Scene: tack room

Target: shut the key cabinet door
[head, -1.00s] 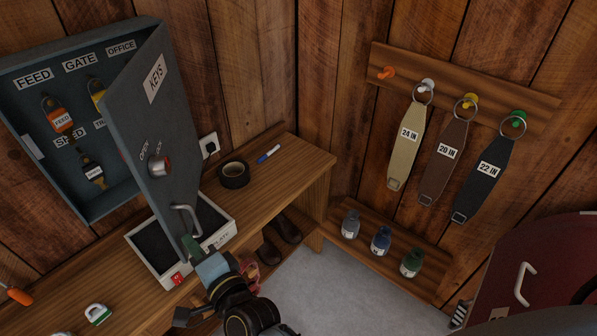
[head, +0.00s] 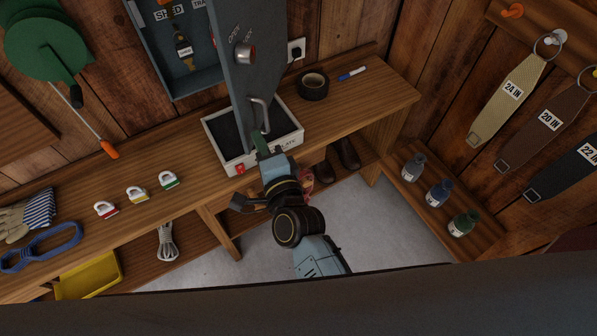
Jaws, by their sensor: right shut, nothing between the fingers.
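The grey key cabinet (head: 183,86) hangs on the plank wall at the top, partly cut off by the picture edge. Its grey door (head: 233,85) stands open, swung out toward me. The door's outer face carries a round lock knob (head: 244,53) and a metal handle (head: 266,104) near its lower end. My right gripper (head: 261,143) is shut and empty at the door's lower end, just below the handle. I cannot tell whether its fingertips touch the door. My left gripper is not in view.
A white-rimmed tray (head: 222,157) sits on the wooden bench beneath the door, close around my right gripper. Black tape (head: 313,86) and a blue marker (head: 352,73) lie to the right. Bottles (head: 437,192) stand on the right shelf.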

